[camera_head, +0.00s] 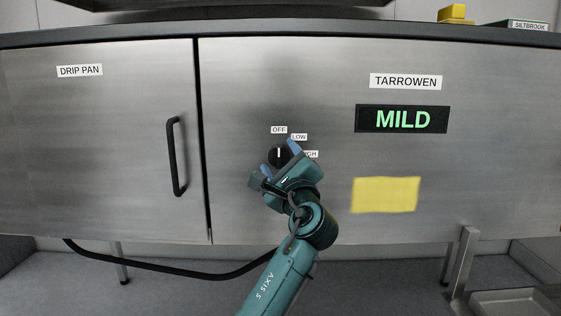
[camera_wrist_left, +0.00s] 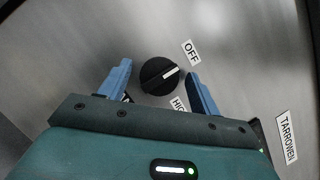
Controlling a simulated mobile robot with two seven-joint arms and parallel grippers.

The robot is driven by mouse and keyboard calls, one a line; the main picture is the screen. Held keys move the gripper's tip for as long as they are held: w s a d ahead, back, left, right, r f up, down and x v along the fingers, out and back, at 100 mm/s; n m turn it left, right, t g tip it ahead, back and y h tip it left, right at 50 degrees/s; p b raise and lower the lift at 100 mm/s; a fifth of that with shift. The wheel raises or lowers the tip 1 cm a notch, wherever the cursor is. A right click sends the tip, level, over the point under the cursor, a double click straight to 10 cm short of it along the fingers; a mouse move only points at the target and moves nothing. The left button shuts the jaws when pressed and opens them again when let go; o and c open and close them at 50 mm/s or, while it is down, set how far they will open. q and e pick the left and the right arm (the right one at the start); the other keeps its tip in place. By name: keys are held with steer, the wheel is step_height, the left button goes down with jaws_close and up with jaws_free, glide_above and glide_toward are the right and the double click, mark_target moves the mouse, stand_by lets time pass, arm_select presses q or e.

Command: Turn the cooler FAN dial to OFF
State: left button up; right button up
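The black round FAN dial (camera_head: 277,157) is on the right steel panel, below the OFF label (camera_head: 279,129). Its white pointer mark stands upright towards OFF. LOW (camera_head: 299,137) is up and right of the dial, and a partly covered HIGH label (camera_head: 312,154) is to its right. My left gripper (camera_head: 280,158) is in front of the dial with blue fingers apart. In the left wrist view the dial (camera_wrist_left: 159,76) lies between the open fingers (camera_wrist_left: 160,82), with a visible gap on each side. The OFF label (camera_wrist_left: 191,52) shows there too. My right gripper is not in view.
A black door handle (camera_head: 176,157) is left of the dial. A MILD display (camera_head: 401,119), a TARROWEN label (camera_head: 406,81) and a yellow patch (camera_head: 385,195) are to the right. A black hose (camera_head: 170,268) hangs below the cabinet. The panel around the dial is flat.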

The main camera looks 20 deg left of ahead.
arm_select(q)
steer(key=b+v, duration=0.2)
steer(key=v, duration=1.1)
steer(key=shift+s+f, duration=0.1)
steer(key=shift+f, duration=0.05)
